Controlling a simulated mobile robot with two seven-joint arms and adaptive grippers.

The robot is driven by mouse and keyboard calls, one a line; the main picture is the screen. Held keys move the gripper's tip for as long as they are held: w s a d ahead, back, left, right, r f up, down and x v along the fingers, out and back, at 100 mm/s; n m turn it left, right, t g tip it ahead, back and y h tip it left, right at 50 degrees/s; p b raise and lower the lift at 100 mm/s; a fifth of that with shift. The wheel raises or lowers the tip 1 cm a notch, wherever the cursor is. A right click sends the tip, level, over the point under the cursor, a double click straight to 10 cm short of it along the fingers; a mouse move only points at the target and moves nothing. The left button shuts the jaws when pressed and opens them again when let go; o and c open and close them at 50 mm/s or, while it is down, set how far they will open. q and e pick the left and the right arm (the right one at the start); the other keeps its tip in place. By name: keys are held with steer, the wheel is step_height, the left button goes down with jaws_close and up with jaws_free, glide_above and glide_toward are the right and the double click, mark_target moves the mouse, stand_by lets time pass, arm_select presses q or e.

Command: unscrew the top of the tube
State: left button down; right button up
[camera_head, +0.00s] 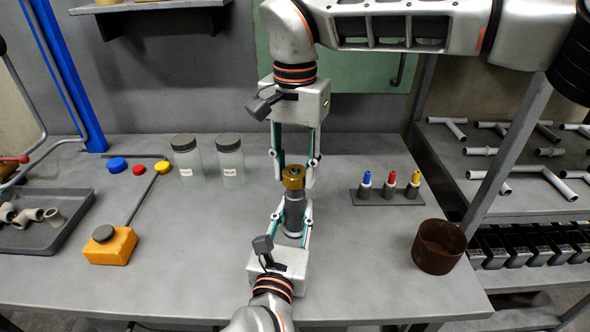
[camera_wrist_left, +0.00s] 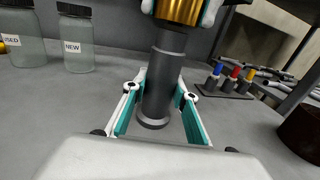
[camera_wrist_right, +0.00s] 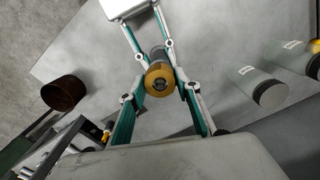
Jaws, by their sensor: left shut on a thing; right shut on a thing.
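The tube (camera_head: 294,213) stands upright on the table, a dark grey cylinder with a wider base and a brass-coloured top (camera_head: 293,178). The tube also shows in the left wrist view (camera_wrist_left: 163,85), with the brass top (camera_wrist_left: 180,10) at the upper edge. My left gripper (camera_head: 294,222) comes from the front and is shut on the grey body. My right gripper (camera_head: 294,170) reaches down from above and behind and is shut on the brass top. In the right wrist view the brass top (camera_wrist_right: 159,79) sits between its fingers. The top is on the tube.
Two lidded jars (camera_head: 188,160) (camera_head: 230,160) stand to the left. A rack with blue, red and yellow-capped pieces (camera_head: 388,197) and a rusty brown pot (camera_head: 438,247) are on the right. An orange box (camera_head: 110,246) and a grey tray (camera_head: 50,238) lie left.

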steer(key=shift+r, duration=2.05)
arm_select(q)
steer(key=c, duration=1.5)
jaws_free()
steer(key=s, duration=0.4)
steer(key=s+a, duration=0.1)
steer(key=s, duration=0.3)
steer(key=s+a, duration=0.1)
steer(key=s, duration=0.2)
steer(key=shift+s+a, duration=0.2)
steer(key=shift+s, duration=0.2)
